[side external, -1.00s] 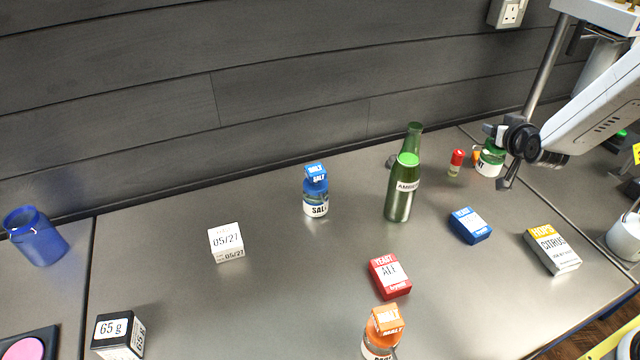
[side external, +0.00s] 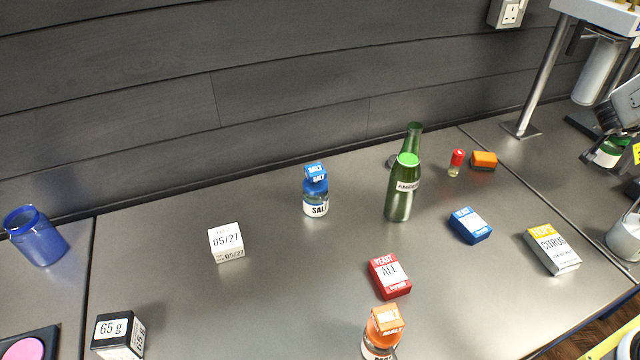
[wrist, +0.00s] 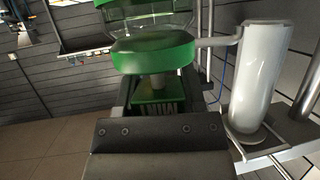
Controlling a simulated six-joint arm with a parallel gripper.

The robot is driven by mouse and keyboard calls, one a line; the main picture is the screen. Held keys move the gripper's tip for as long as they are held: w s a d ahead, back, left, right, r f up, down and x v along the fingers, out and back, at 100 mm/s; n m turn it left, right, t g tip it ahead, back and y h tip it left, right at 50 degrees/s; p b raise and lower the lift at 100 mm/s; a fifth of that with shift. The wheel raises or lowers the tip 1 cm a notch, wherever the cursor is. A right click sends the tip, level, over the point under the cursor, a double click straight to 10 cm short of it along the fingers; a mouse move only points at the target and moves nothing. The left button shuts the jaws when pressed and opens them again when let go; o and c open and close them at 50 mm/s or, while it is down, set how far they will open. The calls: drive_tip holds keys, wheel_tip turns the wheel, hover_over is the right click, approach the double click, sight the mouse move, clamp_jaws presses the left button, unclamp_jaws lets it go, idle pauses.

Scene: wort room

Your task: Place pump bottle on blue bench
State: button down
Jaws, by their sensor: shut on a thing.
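No bottle with a clear pump top shows elsewhere. No clearly blue bench top shows; the benches are grey.
A green bottle (side external: 399,200), a red-capped vial (side external: 455,163) and an orange box (side external: 484,160) stand on the grey bench (side external: 300,280). Several boxes and jars are spread over it. A white cylinder (side external: 597,72) hangs on a stand at right; a white cup (side external: 626,238) is below.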

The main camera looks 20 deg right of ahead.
drive_tip(key=s+d+m+g, duration=0.2)
drive_tip(key=s+d, duration=0.1)
drive_tip(key=s, duration=0.1)
drive_tip(key=shift+w+f, duration=0.15)
drive_tip(key=shift+f, duration=2.75)
drive_tip(key=shift+f, duration=1.9)
drive_tip(key=shift+f, duration=0.15)
drive_tip(key=shift+c, duration=0.9)
unclamp_jaws()
drive_tip(key=v, duration=1.2)
